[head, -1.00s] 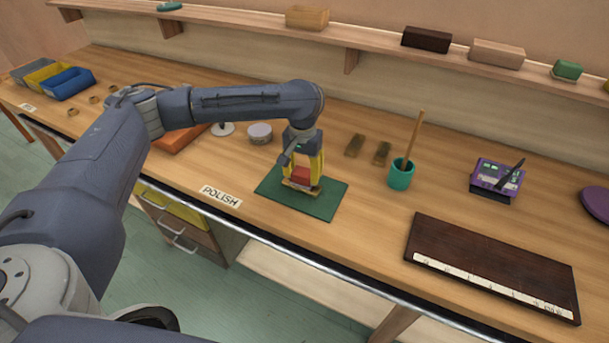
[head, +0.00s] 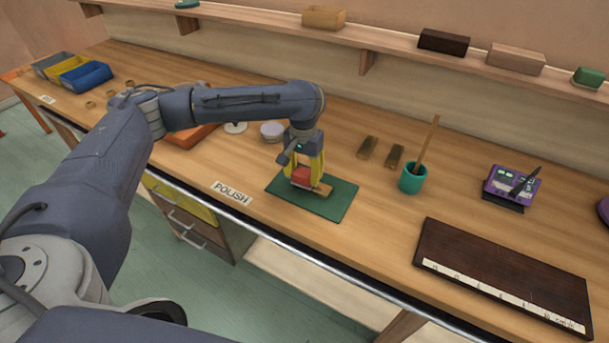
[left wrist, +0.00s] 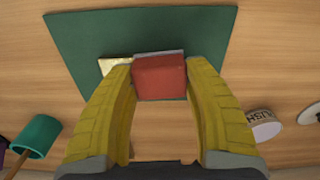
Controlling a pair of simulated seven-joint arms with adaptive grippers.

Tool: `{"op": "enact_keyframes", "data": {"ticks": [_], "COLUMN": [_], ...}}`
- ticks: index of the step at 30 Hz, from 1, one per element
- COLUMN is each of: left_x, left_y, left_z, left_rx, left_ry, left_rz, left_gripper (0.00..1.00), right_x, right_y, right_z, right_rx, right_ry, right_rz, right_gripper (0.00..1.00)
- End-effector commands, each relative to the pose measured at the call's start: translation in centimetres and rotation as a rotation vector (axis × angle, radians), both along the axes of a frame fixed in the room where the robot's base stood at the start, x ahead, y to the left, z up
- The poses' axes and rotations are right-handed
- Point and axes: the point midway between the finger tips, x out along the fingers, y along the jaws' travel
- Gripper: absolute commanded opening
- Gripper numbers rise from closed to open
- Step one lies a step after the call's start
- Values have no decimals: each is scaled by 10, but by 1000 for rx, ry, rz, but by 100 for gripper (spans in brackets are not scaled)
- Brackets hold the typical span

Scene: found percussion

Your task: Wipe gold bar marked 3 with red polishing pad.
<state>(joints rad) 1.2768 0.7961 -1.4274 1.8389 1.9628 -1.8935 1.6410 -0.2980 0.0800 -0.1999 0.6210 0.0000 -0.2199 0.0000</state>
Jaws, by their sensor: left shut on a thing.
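My left gripper (head: 301,180) points down over the green mat (head: 334,205), its yellow fingers shut on the red polishing pad (head: 301,175). The red pad also shows between the fingertips in the left wrist view (left wrist: 160,77). A gold bar (head: 322,189) lies on the mat under the pad, its right end sticking out in the head view. In the left wrist view the bar (left wrist: 114,66) shows left of the pad; the rest is hidden. The pad appears to be on the bar, at its left part in the head view. I cannot read any number on it. My right gripper is not in view.
A dark board (head: 500,270) lies at front right. A "POLISH" label (head: 232,193) marks the front edge.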

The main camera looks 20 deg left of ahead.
Motion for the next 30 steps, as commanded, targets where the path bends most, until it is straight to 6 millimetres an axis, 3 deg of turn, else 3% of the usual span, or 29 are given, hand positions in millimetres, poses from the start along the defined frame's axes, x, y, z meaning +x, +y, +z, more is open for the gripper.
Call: {"op": "enact_keyframes", "data": {"ticks": [10, 12, 30], "left_x": [22, 23, 26], "left_y": [7, 6, -3], "left_z": [3, 24, 74], "left_rx": [0, 1, 0], "left_ry": [-1, -7, -2], "left_rz": [15, 12, -3], "left_gripper": [20, 19, 19], "right_x": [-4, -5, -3], "right_y": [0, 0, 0], "right_z": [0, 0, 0], "right_rx": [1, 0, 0], "right_ry": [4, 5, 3], "right_rz": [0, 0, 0], "right_gripper": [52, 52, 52]}}
